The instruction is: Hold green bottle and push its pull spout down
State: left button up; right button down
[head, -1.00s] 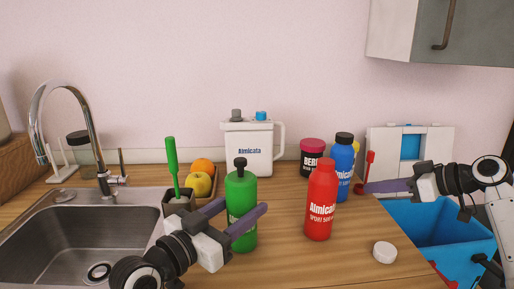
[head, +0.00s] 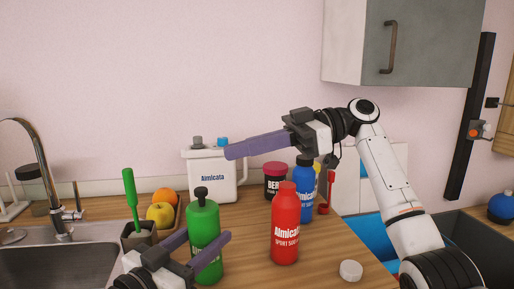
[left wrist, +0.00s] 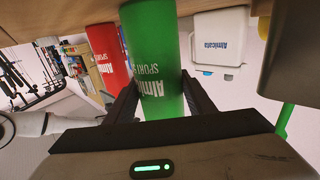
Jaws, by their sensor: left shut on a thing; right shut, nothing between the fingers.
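The green bottle (head: 205,222) stands upright on the wooden counter, with its black pull spout (head: 201,194) on top. My left gripper (head: 204,239) is shut around the bottle's body, one finger on each side. The bottle also shows between the fingers in the left wrist view (left wrist: 150,50), where the spout is hidden. My right gripper (head: 230,152) is shut and empty. It is held level in the air, its fingertips above and to the right of the spout, apart from it.
A red bottle (head: 285,228) and a blue bottle (head: 305,205) stand to the right. A white jug (head: 210,176) and a dark tub (head: 275,182) are behind. Fruit and a green-handled brush (head: 131,195) stand left, beside the sink (head: 60,262). A white lid (head: 350,270) lies front right.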

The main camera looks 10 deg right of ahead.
jog(key=shift+w+a+f, duration=0.1)
jog(key=shift+a+f, duration=2.3)
jog(key=shift+f, duration=1.65)
notch_tip(320, 180, up, 5)
jog(key=v, duration=1)
jog(key=shift+d+r, duration=0.15)
jog(key=shift+r, duration=0.1)
